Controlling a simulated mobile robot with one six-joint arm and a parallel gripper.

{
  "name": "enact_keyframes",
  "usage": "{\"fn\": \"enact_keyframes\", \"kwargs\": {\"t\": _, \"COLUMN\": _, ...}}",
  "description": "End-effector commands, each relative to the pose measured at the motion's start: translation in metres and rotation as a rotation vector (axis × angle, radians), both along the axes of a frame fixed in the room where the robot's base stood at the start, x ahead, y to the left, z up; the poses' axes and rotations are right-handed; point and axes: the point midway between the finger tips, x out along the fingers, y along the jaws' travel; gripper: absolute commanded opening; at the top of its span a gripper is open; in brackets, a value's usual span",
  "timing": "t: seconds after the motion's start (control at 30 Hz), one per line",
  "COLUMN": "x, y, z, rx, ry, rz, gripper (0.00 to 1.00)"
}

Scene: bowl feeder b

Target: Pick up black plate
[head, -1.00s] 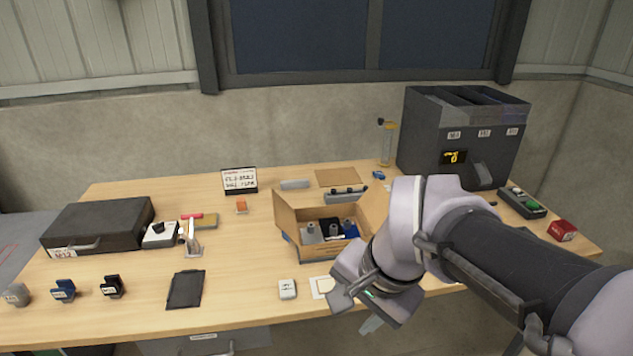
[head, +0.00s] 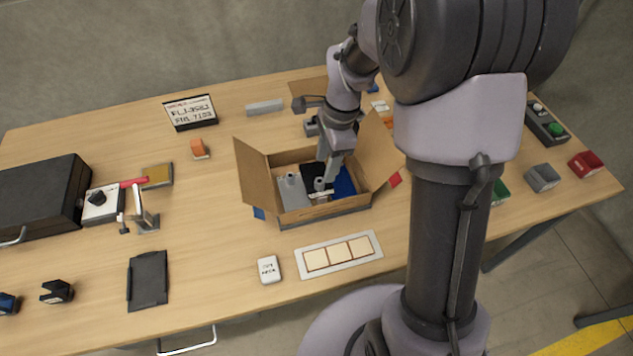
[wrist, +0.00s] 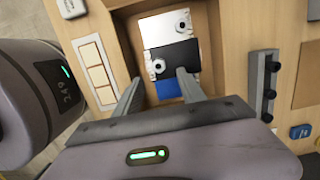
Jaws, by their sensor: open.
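The black plate (head: 311,171) lies in the open cardboard box (head: 310,213), between a grey plate (head: 291,193) and a blue plate (head: 345,181). In the wrist view the black plate (wrist: 180,58) has a round silver fitting near its left end. My gripper (head: 325,178) points down over the box. In the wrist view my gripper (wrist: 160,77) is open and empty, its fingers at either side of the black plate's near part. I cannot tell how far above it they are. My arm and fingers hide part of the box.
The box's open flaps (head: 253,175) stand out at its sides. A white tray with cream squares (head: 338,254) and a small white box (head: 269,269) lie in front. A flat black tray (head: 148,280) lies left. A black case (head: 38,200) stands far left.

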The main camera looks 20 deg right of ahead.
Motion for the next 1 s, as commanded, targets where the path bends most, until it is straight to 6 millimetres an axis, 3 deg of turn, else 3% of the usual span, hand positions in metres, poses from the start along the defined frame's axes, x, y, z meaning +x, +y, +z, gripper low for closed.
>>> {"fn": "enact_keyframes", "kwargs": {"t": 0.17, "x": 0.0, "y": 0.004, "z": -0.018, "rx": 0.0, "ry": 0.0, "rz": 0.002, "gripper": 0.47}}
{"fn": "enact_keyframes", "kwargs": {"t": 0.4, "x": -0.003, "y": 0.014, "z": -0.061, "rx": 0.0, "ry": 0.001, "rz": 0.002, "gripper": 0.47}}
{"fn": "enact_keyframes", "kwargs": {"t": 0.6, "x": -0.003, "y": 0.015, "z": -0.06, "rx": 0.0, "ry": -0.001, "rz": 0.001, "gripper": 0.47}}
{"fn": "enact_keyframes", "kwargs": {"t": 0.87, "x": -0.003, "y": 0.015, "z": -0.06, "rx": 0.0, "ry": -0.001, "rz": 0.001, "gripper": 0.0}}
{"fn": "enact_keyframes", "kwargs": {"t": 1.0, "x": -0.003, "y": 0.015, "z": -0.06, "rx": 0.0, "ry": -0.001, "rz": 0.002, "gripper": 0.0}}
